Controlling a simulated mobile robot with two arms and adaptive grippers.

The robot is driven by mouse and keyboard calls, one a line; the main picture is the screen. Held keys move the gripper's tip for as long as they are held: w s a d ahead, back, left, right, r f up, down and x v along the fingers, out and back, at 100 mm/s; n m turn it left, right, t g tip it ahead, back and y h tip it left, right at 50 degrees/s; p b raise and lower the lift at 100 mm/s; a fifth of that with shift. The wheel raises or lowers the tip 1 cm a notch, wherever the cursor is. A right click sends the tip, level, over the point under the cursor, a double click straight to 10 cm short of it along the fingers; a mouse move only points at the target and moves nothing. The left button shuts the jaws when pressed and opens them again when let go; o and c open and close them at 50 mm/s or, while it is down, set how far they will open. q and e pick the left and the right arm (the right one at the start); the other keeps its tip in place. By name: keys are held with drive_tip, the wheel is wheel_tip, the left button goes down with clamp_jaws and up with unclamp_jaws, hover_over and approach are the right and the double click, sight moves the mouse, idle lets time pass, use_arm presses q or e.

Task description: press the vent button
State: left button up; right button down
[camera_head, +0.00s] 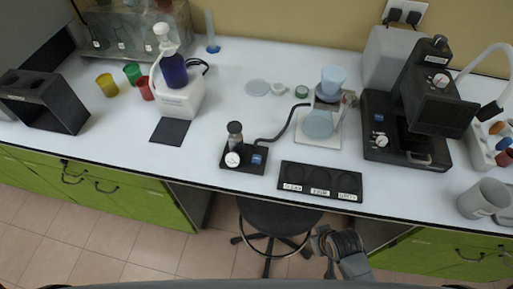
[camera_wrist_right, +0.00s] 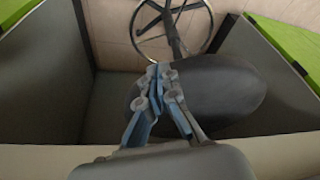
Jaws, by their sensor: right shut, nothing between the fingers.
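A small black pump unit (camera_head: 243,158) with a round white gauge stands near the bench's front edge. A small blue panel (camera_head: 257,159) sits on its right side; I cannot read it or tell whether it is the vent button. A black hose (camera_head: 277,137) runs from the unit to a flask (camera_head: 318,124) under a pale blue funnel (camera_head: 332,79). My right gripper (camera_head: 326,240) is in front of and below the bench edge, apart from the unit. In the right wrist view its fingers (camera_wrist_right: 162,75) are together and empty above a dark stool seat. My left gripper is not in view.
A black three-place tray (camera_head: 320,198) lies right of the pump unit. A tall black machine (camera_head: 405,130) with white dials and a small blue mark stands further right. A grey mug (camera_head: 484,198) is at the right edge. A stool (camera_head: 280,215) is below the bench.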

drive_tip(key=w+a+r+n+p, duration=0.1)
drive_tip(key=a+r, duration=0.1)
drive_tip(key=r, duration=0.4)
drive_tip(key=w+a+r+n+t+y+p, duration=0.1)
drive_tip(key=w+a+r, duration=0.1)
drive_tip(key=r, duration=0.5)
drive_tip(key=w+a+r+n+y+p, duration=0.1)
drive_tip(key=w+a+r, duration=0.1)
drive_tip(key=r, duration=0.4)
drive_tip(key=shift+r+t, duration=0.25)
drive_tip(key=shift+t, duration=0.15)
wheel_tip(320, 180, up, 12)
drive_tip(key=n+y+p, duration=0.1)
drive_tip(key=n+y, duration=0.4)
drive_tip(key=n, duration=1)
hover_over(259, 159)
drive_tip(key=shift+s+f+g, duration=0.1)
drive_tip(key=shift+f+g, duration=0.1)
drive_tip(key=shift+g, duration=0.1)
wheel_tip(259, 159, down, 7)
drive_tip(key=b, duration=0.6)
drive_tip(key=shift+b, duration=0.35)
drive_tip(key=shift+f+b, duration=0.3)
drive_tip(key=shift+f, duration=0.6)
